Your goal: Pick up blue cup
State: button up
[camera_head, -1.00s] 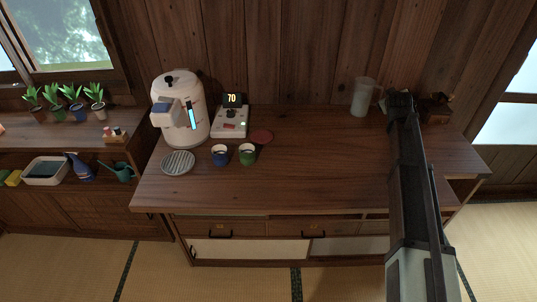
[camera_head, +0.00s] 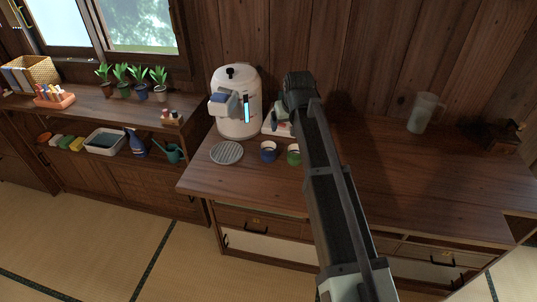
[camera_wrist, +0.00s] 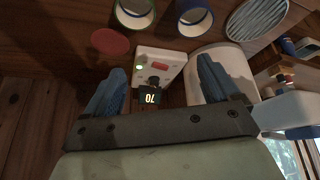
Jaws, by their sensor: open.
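The blue cup (camera_head: 268,151) stands upright on the wooden counter, in front of the white water dispenser. It also shows at the top of the wrist view (camera_wrist: 194,18), with a pale inside and blue rim. A green cup (camera_head: 293,154) stands just right of it, and also shows in the wrist view (camera_wrist: 134,12). My gripper (camera_wrist: 160,80) is open and empty, its two blue fingers spread apart on either side of the display device. In the head view my arm reaches over the counter, and the fingertips are hidden. The gripper is apart from the blue cup.
The white dispenser (camera_head: 236,103) stands close behind the cups, with a round grey grille (camera_head: 227,153) left of them. The display device (camera_wrist: 156,68) and a red disc (camera_wrist: 110,41) lie near the gripper.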

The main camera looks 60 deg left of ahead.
jog(key=s+a, duration=0.1)
jog(key=s, duration=0.5)
send_near(268, 147)
jog(key=shift+g+h, duration=0.3)
jog(key=shift+g, duration=0.1)
jog(key=x, duration=0.7)
jog(key=shift+s+d+f, duration=0.1)
jog(key=shift+d, duration=0.15)
jog(key=c, duration=1.1)
